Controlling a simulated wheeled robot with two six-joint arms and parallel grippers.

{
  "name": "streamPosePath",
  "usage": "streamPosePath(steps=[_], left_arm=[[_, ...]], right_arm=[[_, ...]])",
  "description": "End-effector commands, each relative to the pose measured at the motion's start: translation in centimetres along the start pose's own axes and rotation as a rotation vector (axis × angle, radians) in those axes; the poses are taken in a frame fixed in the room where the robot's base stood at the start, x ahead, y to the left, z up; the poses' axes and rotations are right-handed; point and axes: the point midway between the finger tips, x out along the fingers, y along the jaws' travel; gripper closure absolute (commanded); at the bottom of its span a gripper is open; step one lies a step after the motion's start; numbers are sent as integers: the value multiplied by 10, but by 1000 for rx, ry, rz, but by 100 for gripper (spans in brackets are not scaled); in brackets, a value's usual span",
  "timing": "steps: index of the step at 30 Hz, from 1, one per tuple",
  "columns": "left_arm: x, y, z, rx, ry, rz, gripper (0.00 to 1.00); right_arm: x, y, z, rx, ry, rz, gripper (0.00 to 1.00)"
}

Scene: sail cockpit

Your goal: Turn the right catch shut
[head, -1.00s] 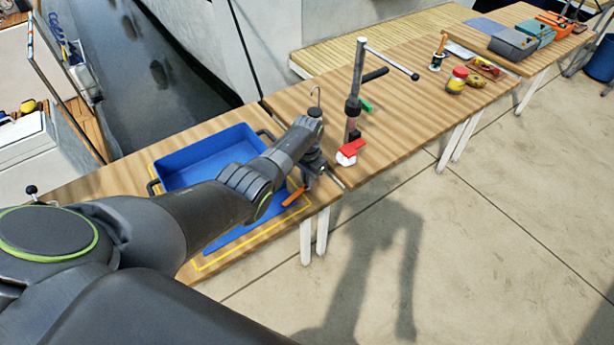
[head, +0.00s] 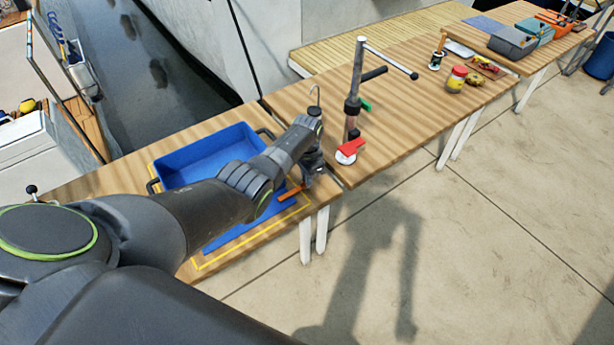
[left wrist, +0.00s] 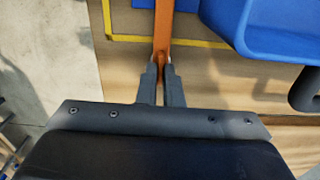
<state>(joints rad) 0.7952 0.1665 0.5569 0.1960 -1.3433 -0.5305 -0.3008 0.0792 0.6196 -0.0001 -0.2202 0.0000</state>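My left gripper (head: 308,182) is at the front edge of the near table, beside the blue tray (head: 215,158). In the left wrist view its two fingers (left wrist: 162,70) are close together on either side of the near end of an orange bar (left wrist: 164,25). The bar fills the gap between the tips, and it also shows in the head view (head: 290,194). A red lever (head: 352,147) on a white round base stands on the table just right of the gripper. No part is clearly recognisable as the right catch. My right gripper is out of view.
An upright metal post (head: 353,95) with a side arm stands behind the red lever. Yellow tape (head: 215,264) borders the tray area. The floor in front is clear.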

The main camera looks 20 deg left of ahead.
Motion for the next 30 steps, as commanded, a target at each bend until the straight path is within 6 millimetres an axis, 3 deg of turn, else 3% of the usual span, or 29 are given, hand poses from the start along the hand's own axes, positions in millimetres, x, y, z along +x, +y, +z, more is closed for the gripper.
streamPosePath(steps=[1,5,17,30], left_arm=[[-1,0,-1,2,3,-2,87],[-1,0,-1,1,2,-1,72],[-7,0,0,-1,1,0,72],[-71,-1,-1,-1,4,-2,72]], right_arm=[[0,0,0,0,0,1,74],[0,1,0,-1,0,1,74],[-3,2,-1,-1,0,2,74],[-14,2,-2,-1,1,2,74]])
